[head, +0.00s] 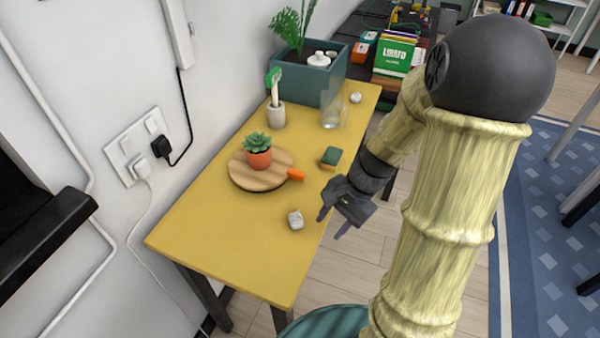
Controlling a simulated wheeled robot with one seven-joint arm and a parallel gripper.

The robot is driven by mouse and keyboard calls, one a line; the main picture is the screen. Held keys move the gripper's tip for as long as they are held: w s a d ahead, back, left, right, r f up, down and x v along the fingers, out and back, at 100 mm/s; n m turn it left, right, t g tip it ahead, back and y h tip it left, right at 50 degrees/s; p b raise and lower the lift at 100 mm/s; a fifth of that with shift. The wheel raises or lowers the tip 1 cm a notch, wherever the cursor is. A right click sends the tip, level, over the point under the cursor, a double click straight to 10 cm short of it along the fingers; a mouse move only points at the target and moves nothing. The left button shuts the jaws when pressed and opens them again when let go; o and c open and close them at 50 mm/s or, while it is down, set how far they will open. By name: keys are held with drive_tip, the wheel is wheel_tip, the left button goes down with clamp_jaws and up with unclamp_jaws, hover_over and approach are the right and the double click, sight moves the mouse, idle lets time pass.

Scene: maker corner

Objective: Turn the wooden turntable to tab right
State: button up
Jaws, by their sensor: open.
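The wooden turntable (246,178) is a round, light-brown disc on the yellow table. An orange tab (296,175) sticks out from its right edge in the picture. A small succulent in an orange pot (258,158) stands on the disc. My gripper (332,229) is open and empty, pointing down at the table's right edge. It is to the right of and nearer than the tab, and apart from it. Part of my gripper is hidden behind its own body.
On the yellow table (215,232) are a grey-white stone (295,219), a green-and-tan sponge (330,158), a glass jar (333,116), a grey holder with a brush (276,115) and a teal planter (308,84). The near part of the table is clear. The wall runs along its left.

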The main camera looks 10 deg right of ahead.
sight(303, 173)
drive_tip(key=w+d+r+m+t+y, duration=0.4)
drive_tip(key=w+d+m+t+y, duration=0.2)
drive_tip(key=w+d+m, duration=0.3)
drive_tip(key=d+m+t, duration=0.1)
drive_tip(key=m, duration=0.3)
drive_tip(key=shift+r+m+t+y, duration=0.2)
drive_tip(key=shift+m+t+y, duration=0.1)
drive_tip(key=shift+m+t, duration=0.1)
drive_tip(key=b+x, duration=0.2)
drive_tip(key=x, duration=1.5)
drive_tip(key=shift+w+a+f, duration=0.1)
drive_tip(key=shift+a+f, duration=0.1)
clamp_jaws()
